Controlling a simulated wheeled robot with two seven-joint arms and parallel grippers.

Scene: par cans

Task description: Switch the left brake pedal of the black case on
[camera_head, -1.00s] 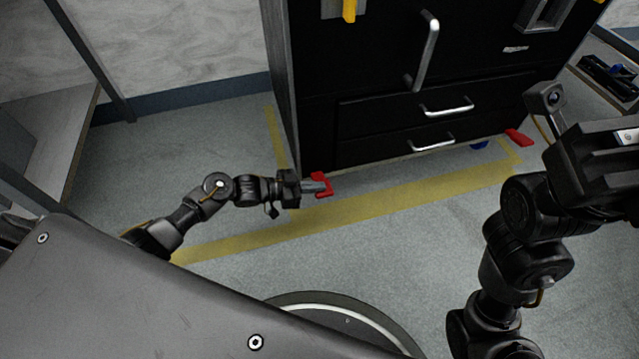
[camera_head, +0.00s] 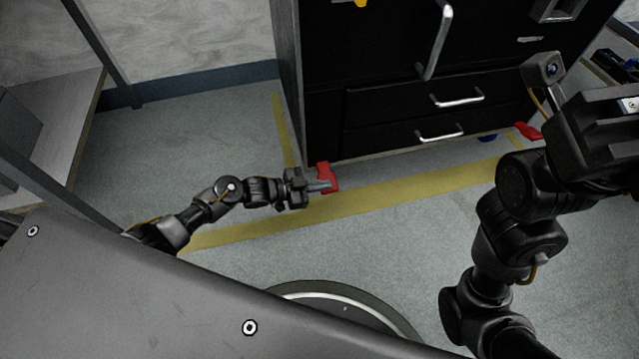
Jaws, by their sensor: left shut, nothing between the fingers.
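The black case (camera_head: 388,104) stands at the back, with drawers and silver handles on its front. The left brake pedal (camera_head: 328,173) is red and sticks out at the case's lower left corner, just above the floor. My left gripper (camera_head: 322,186) is shut at the pedal, its fingertips against or just in front of it; contact is hard to tell. The fingers hold nothing. My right gripper (camera_head: 615,150) is at the right edge, partly cut off, and its fingertips do not show. A second red pedal (camera_head: 528,131) shows at the case's lower right.
A yellow line (camera_head: 400,193) runs along the floor in front of the case. A shelf unit (camera_head: 55,130) stands at the left, with free floor between it and the case. A blue object (camera_head: 488,138) lies under the case's right part.

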